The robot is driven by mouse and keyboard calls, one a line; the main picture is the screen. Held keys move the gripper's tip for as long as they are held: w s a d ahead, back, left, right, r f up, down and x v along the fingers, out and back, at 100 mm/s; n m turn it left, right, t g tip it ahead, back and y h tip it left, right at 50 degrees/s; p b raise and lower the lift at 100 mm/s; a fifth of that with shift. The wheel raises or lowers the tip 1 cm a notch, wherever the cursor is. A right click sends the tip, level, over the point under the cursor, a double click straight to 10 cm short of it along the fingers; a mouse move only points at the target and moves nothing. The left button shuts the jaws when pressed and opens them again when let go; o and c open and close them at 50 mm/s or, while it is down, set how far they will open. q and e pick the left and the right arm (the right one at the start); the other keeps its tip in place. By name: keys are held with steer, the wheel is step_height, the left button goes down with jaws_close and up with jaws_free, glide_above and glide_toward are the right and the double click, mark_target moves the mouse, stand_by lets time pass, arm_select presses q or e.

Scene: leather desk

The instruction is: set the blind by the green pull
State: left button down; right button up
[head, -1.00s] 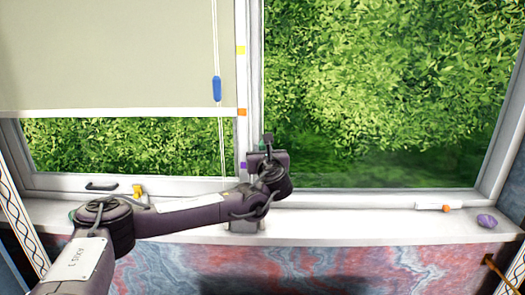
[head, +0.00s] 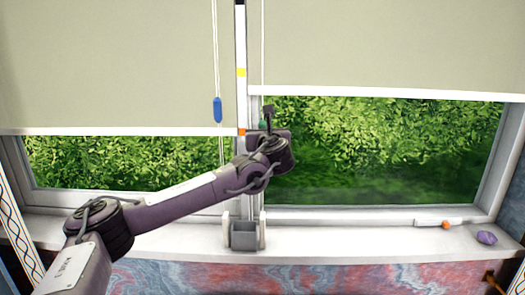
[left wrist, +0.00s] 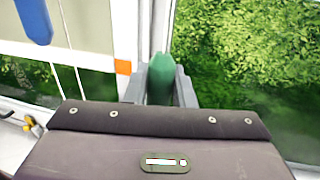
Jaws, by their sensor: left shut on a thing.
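The right blind (head: 390,45) hangs partly down over the right window, its white bottom bar (head: 390,93) roughly level and between the yellow mark (head: 241,72) and orange mark (head: 241,131) on the post. My left gripper (head: 266,121) is at the post, near the height of the orange mark. It is shut on the green pull (left wrist: 161,80), which stands upright between the grey fingers in the left wrist view. A thin cord (head: 262,45) runs up above the gripper. The purple mark is hidden. My right gripper is out of view.
The left blind (head: 110,65) is also partly down, with a blue pull (head: 217,110) hanging beside the post. A grey box (head: 244,235) stands on the sill below my arm. A white pen-like item (head: 432,223) and purple stone (head: 487,238) lie at the right.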

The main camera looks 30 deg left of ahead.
mark_target(263, 122)
arm_select(q)
step_height(263, 122, up, 6)
steer(key=shift+r+p, duration=0.25)
steer(key=shift+p, duration=0.3)
steer(key=c, duration=1.3)
jaws_free()
steer(key=shift+f, duration=0.1)
steer(key=shift+s+d+f+b, duration=0.1)
steer(key=shift+s+d+b, duration=0.15)
steer(key=shift+b, duration=0.05)
steer(key=b+v, duration=0.2)
steer(key=v, duration=0.5)
steer(key=shift+b, duration=0.4)
